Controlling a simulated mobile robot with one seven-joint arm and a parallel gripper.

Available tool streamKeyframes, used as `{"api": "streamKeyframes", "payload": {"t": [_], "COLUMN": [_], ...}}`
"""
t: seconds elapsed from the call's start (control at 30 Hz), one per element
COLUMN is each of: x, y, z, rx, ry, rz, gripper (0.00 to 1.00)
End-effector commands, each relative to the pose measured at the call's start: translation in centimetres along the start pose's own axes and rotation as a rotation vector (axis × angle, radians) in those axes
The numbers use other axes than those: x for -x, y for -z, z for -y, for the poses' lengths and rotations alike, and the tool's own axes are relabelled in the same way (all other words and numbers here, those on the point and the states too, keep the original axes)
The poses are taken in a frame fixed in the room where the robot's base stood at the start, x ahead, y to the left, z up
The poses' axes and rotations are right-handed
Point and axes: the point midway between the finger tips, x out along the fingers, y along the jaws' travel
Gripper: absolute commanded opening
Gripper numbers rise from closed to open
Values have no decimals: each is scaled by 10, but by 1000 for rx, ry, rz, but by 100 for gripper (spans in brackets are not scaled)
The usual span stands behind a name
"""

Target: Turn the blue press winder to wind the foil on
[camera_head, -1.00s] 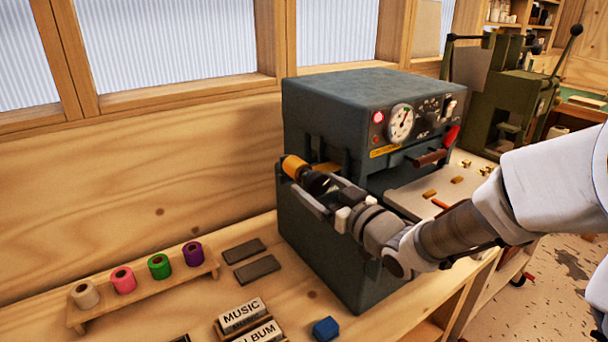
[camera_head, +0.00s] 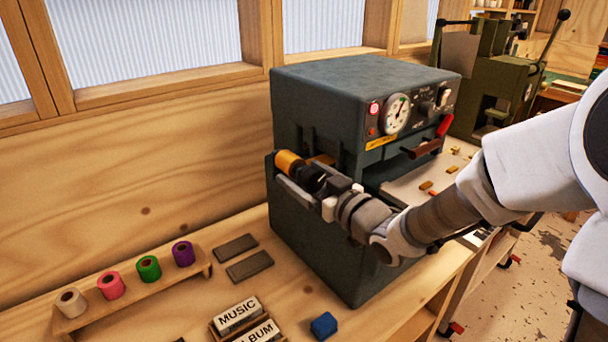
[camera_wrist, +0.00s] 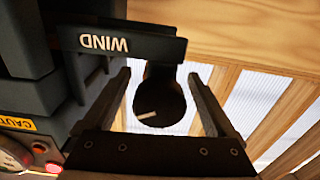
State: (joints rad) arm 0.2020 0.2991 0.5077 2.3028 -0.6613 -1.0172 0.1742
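The blue-grey press (camera_head: 340,200) stands on the wooden bench. A yellow-gold foil roll (camera_head: 288,162) sits at its upper left side, with the black winder knob (camera_head: 308,178) in front of it. My gripper (camera_head: 303,185) reaches in from the right at the knob. In the wrist view the round dark knob (camera_wrist: 160,105), with a pale mark on its face, lies between the fingers of my gripper (camera_wrist: 160,75). A finger is on each side, with narrow bright gaps showing. A dark plate (camera_wrist: 120,42) above reads WIND upside down. Contact at the fingertips is unclear.
A wooden rack (camera_head: 75,322) holds white, pink, green and purple rolls at left. Two grey bars (camera_head: 250,265), MUSIC and ALBUM type blocks (camera_head: 237,315) and a blue block (camera_head: 324,325) lie on the bench. A green press (camera_head: 500,90) stands behind right.

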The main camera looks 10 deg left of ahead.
Motion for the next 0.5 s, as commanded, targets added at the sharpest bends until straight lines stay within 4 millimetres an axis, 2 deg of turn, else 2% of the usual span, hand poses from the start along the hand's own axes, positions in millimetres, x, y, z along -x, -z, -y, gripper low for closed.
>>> {"api": "streamKeyframes", "payload": {"t": [0.03,0.07,0.43,0.47,0.5], "x": [0,0,0,0,0], "y": [0,0,0,0,0], "z": [0,0,0,0,0], "rx": [0,0,0,0,0], "ry": [0,0,0,0,0], "rz": [0,0,0,0,0], "gripper": [82,77,10,5,5]}}
